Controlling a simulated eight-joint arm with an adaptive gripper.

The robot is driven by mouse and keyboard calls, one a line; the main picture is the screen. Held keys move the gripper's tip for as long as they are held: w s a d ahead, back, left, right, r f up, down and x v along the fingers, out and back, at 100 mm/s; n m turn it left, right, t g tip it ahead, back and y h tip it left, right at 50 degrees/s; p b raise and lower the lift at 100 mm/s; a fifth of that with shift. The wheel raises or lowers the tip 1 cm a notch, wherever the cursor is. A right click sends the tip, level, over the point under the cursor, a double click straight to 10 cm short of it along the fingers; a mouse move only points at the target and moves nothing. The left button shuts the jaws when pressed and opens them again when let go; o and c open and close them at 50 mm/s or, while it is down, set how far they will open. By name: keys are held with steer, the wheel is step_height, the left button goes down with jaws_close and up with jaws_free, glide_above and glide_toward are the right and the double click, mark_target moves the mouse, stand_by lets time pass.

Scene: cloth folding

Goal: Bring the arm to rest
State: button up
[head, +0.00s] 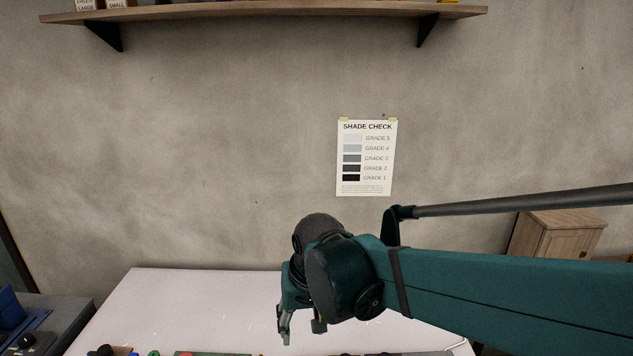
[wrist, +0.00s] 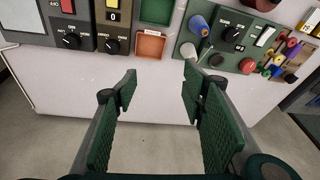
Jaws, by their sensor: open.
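My gripper (head: 302,328) hangs from the end of my teal arm above the pale table (head: 170,290) in the head view. In the wrist view my gripper (wrist: 160,85) is open, with its two green padded fingers wide apart. Nothing is between the fingers; the table's pale front face and the floor show beyond them. No cloth can be made out in either view.
In the wrist view, panels with knobs (wrist: 235,45) and an orange tray (wrist: 151,32) lie along the table edge, with several coloured spools (wrist: 290,50) at right. A shelf (head: 270,14) and a shade chart (head: 365,185) are on the wall. A wooden cabinet (head: 555,235) stands at right.

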steer(key=s+d+r+t, duration=0.1)
steer(key=s+d, duration=0.2)
steer(key=d, duration=0.5)
steer(key=s+d+m+t+h, duration=0.1)
steer(key=s+d+t, duration=0.1)
steer(key=d, duration=0.6)
steer(key=s+d+r+m+t, duration=0.1)
steer(key=s+d, duration=0.4)
steer(key=d, duration=0.4)
steer(key=shift+r+t, duration=0.3)
steer(key=shift+r, duration=0.05)
